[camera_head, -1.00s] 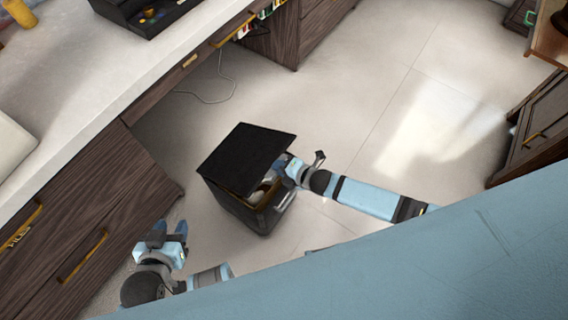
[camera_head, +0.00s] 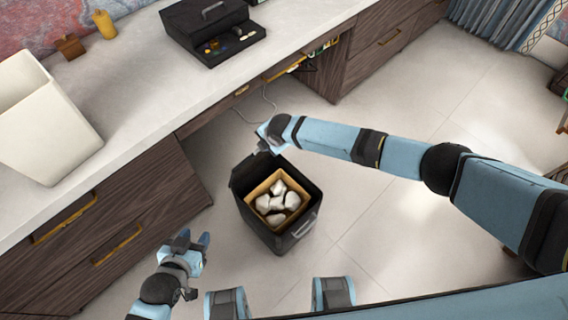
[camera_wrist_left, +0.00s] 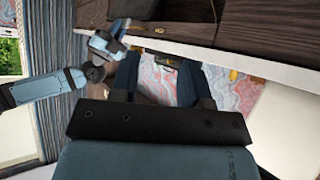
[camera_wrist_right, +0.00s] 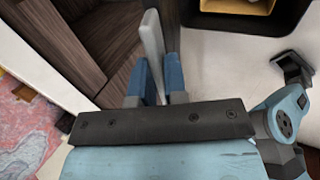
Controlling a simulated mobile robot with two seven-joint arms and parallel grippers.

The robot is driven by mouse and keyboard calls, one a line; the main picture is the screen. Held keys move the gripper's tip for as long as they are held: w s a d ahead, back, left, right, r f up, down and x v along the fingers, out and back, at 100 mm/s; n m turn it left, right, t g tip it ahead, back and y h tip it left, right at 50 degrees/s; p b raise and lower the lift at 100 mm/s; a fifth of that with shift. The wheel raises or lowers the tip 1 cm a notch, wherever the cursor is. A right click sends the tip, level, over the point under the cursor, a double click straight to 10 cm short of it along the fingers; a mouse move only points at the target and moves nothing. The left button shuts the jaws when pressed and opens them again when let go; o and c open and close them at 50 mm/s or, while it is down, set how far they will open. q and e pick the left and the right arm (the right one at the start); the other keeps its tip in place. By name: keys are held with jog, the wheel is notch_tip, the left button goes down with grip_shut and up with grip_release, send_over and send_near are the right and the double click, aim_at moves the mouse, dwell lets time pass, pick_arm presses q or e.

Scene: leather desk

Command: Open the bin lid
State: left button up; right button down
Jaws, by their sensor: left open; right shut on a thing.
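The black bin (camera_head: 268,232) stands on the floor in front of the desk, and its rim shows at the top of the right wrist view (camera_wrist_right: 211,17). Its mouth is uncovered, showing a tan liner and several white crumpled pieces (camera_head: 278,202). The dark lid (camera_head: 245,172) stands steeply raised at the bin's back left side. My right gripper (camera_head: 266,140) is at the lid's upper edge. In the right wrist view its blue fingers close on a thin grey edge (camera_wrist_right: 152,45), apparently the lid. My left gripper (camera_head: 191,243) is open and empty, left of the bin, apart from it.
The desk (camera_head: 150,80) with dark drawers stands behind and left of the bin. A thin cable hangs below. The floor to the right is clear.

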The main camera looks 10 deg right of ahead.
pick_arm(q)
jog(key=f+b, duration=0.1)
jog(key=b, duration=0.1)
jog(key=f+b, duration=0.2)
jog(key=b, duration=0.1)
jog(key=w+f+b, duration=0.1)
jog(key=f+b, duration=0.1)
jog(key=shift+d+b, duration=0.3)
jog(key=shift+b, duration=0.1)
pick_arm(e)
jog(key=w+a+r, duration=0.2)
jog(key=w+a, duration=0.5)
jog(key=w, duration=0.1)
jog(key=shift+w, duration=0.4)
pick_arm(q)
jog(key=shift+d, duration=0.1)
pick_arm(e)
jog(key=shift+r, duration=0.1)
jog(key=c, duration=1.2)
grip_release()
jog(key=shift+d, duration=0.1)
pick_arm(q)
jog(key=shift+r, duration=0.1)
pick_arm(e)
jog(key=shift+s, duration=0.1)
jog(key=shift+d, duration=0.1)
